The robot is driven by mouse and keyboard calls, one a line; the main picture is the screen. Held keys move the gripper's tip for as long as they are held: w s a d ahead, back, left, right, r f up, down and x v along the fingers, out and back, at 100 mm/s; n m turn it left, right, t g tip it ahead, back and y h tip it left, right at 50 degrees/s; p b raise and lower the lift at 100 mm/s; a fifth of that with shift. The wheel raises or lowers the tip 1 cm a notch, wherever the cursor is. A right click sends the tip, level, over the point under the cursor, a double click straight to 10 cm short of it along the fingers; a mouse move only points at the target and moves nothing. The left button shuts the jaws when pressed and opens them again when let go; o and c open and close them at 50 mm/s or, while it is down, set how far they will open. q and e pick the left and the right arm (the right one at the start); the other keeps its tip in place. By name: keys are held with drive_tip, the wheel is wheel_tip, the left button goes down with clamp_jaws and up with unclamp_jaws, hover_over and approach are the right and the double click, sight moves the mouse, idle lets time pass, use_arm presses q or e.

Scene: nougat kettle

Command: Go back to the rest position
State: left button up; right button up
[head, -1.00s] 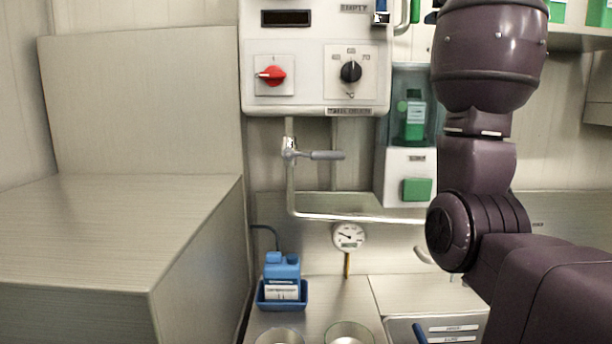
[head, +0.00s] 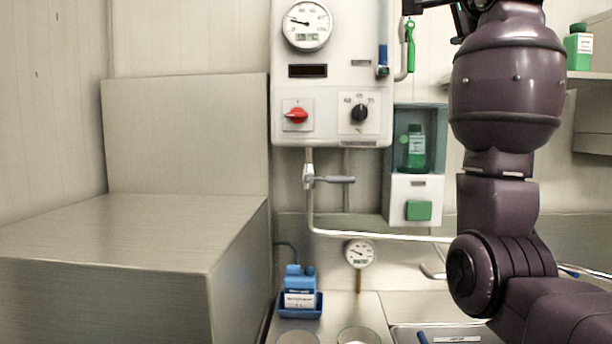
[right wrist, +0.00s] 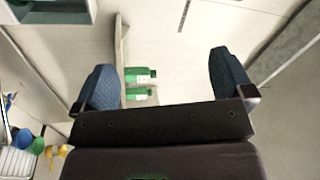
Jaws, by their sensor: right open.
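My right arm rises along the right side of the head view, its forearm upright. Only a dark part of the right gripper shows at the top edge there. In the right wrist view the right gripper (right wrist: 165,82) is open, its two blue-grey fingers wide apart with nothing between them that it holds. Two green bottles (right wrist: 140,75) lie in the line of sight between the fingers, beyond them on a shelf. My left gripper is in neither view.
A control panel (head: 334,120) with a gauge and knobs hangs on the back wall. A green bottle (head: 415,150) sits in a dispenser. A blue container (head: 299,282) stands on the counter. A large metal block (head: 130,235) fills the left. A shelf bottle (head: 578,48) is at upper right.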

drive_tip(key=s+a+r+n+t, duration=0.3)
drive_tip(key=n, duration=0.2)
drive_tip(key=w+f+n+y, duration=0.1)
drive_tip(key=w+f+n, duration=0.25)
drive_tip(key=f, duration=0.65)
drive_tip(key=w+f+n+y, duration=0.2)
drive_tip(key=f+n, duration=0.3)
drive_tip(key=f, duration=0.6)
drive_tip(key=s+f+n+g, duration=0.1)
drive_tip(key=s+f+n, duration=0.1)
drive_tip(key=f, duration=1.5)
drive_tip(key=s+f+n+g, duration=0.2)
drive_tip(key=f, duration=1.4)
drive_tip(key=s+d+f+g, duration=0.1)
drive_tip(key=s+f, duration=0.3)
drive_tip(key=f, duration=0.4)
drive_tip(key=s+f+g, duration=0.2)
drive_tip(key=s+f, duration=0.3)
drive_tip(key=f, duration=0.3)
drive_tip(key=s+d+f+g, duration=0.1)
drive_tip(key=s+f, duration=0.3)
drive_tip(key=f, duration=0.3)
drive_tip(key=s+d+f+m+g+h, duration=0.1)
drive_tip(key=s+f+g, duration=0.3)
drive_tip(key=s+f, duration=1.1)
drive_tip(key=s+d+m, duration=0.1)
drive_tip(key=s, duration=0.3)
drive_tip(key=shift+s+d+f+g+h, duration=0.2)
drive_tip(key=shift+d+f+g+h, duration=0.1)
drive_tip(key=shift+d+f+h, duration=0.1)
